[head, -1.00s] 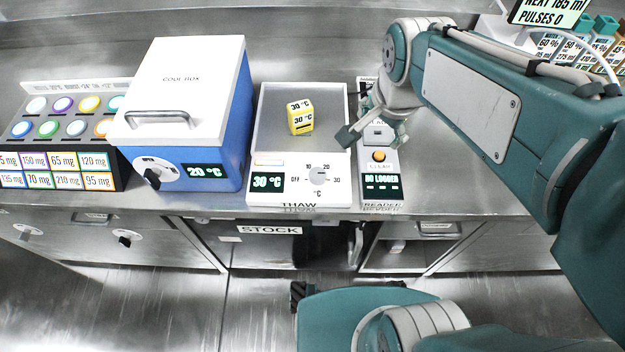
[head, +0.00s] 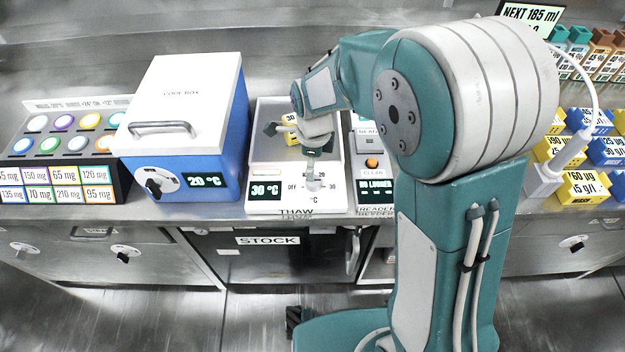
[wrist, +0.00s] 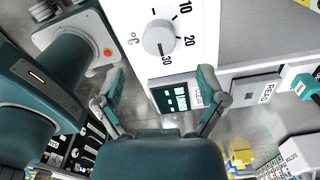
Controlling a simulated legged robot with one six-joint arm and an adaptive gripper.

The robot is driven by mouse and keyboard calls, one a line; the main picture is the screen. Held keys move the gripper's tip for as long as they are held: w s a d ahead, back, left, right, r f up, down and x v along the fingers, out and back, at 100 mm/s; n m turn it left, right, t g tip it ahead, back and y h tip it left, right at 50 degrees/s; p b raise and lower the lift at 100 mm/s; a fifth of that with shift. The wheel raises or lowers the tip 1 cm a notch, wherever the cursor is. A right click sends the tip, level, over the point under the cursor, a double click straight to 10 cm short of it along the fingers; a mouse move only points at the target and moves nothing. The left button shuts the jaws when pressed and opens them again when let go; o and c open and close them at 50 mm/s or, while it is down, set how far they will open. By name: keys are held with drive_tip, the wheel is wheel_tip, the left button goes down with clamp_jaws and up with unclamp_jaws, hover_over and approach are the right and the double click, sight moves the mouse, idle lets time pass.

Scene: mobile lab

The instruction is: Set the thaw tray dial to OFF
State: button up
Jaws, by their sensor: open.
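The thaw tray (head: 335,200) is a white unit with a grey top and a front panel. Its display (head: 265,190) reads 30 °C. The grey-white dial (head: 313,184) is partly covered by my gripper in the head view. In the wrist view, the dial (wrist: 159,38) shows whole, with its dark mark towards 30. My gripper (wrist: 161,80) is open and empty, fingers spread. The dial lies beyond the fingertips in that view, apart from them. A yellow block (head: 290,118) on the tray is mostly hidden behind my gripper.
The blue and white coolbox (head: 180,105) stands left of the tray. The reader (head: 376,190) stands close on its right; its display (wrist: 175,97) sits near the fingers in the wrist view. Colored bottles and blocks (head: 585,180) stand at far right.

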sight(313, 183)
wheel_tip(313, 183, down, 7)
drive_tip(key=shift+a+r, duration=0.1)
drive_tip(key=shift+a, duration=0.05)
drive_tip(key=shift+c, duration=0.3)
drive_tip(key=c, duration=1.1)
